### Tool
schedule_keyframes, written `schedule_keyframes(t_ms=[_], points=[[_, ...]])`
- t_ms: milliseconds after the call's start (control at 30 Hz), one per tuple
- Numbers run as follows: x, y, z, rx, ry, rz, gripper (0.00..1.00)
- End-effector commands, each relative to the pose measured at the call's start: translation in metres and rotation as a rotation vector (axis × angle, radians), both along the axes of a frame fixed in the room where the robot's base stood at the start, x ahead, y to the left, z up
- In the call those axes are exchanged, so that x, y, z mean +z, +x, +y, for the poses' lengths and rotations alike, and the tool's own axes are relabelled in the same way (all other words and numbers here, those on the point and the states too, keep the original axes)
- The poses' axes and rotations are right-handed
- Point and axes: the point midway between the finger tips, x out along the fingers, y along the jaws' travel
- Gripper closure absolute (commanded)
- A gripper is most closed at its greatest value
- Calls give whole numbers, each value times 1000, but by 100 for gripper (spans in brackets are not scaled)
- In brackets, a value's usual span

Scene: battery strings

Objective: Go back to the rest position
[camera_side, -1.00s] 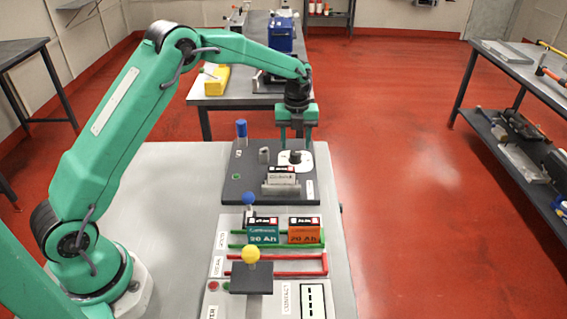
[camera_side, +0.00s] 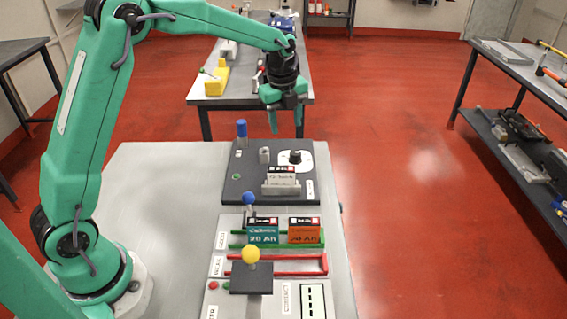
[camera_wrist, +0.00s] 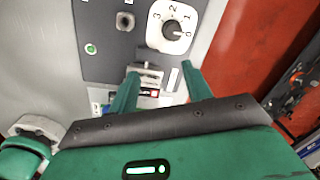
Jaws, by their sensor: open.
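My gripper (camera_side: 287,117) hangs above the far end of the dark panel (camera_side: 240,188) in the side view, clear of everything. Its two green fingers are apart with nothing held between them; they also show in the wrist view (camera_wrist: 160,92). The panel carries a black knob on a white dial (camera_side: 295,158), a grey cradle (camera_side: 281,186) with a small battery-like block in it, and a blue-topped lever (camera_side: 241,130). In the wrist view the dial (camera_wrist: 171,28) shows numbers around its knob, and a green lamp (camera_wrist: 90,48) is at its left.
A teal battery (camera_side: 263,232) and an orange battery (camera_side: 304,231) stand side by side in the green-railed row. A red-railed row (camera_side: 300,265) in front looks empty. A yellow-topped lever (camera_side: 251,254) and a blue-topped lever (camera_side: 249,199) stick up nearby. A back bench (camera_side: 225,98) stands behind.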

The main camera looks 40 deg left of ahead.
Motion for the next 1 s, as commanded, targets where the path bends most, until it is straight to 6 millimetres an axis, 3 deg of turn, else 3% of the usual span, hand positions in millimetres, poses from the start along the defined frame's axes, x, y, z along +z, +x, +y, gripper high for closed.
schedule_keyframes(t_ms=[200, 500, 1000], points=[[42, -36, -3, 244, -28, -55, 51], [83, -90, -7, 582, -90, -125, 51], [116, -187, -12, 1135, -248, -221, 51]])
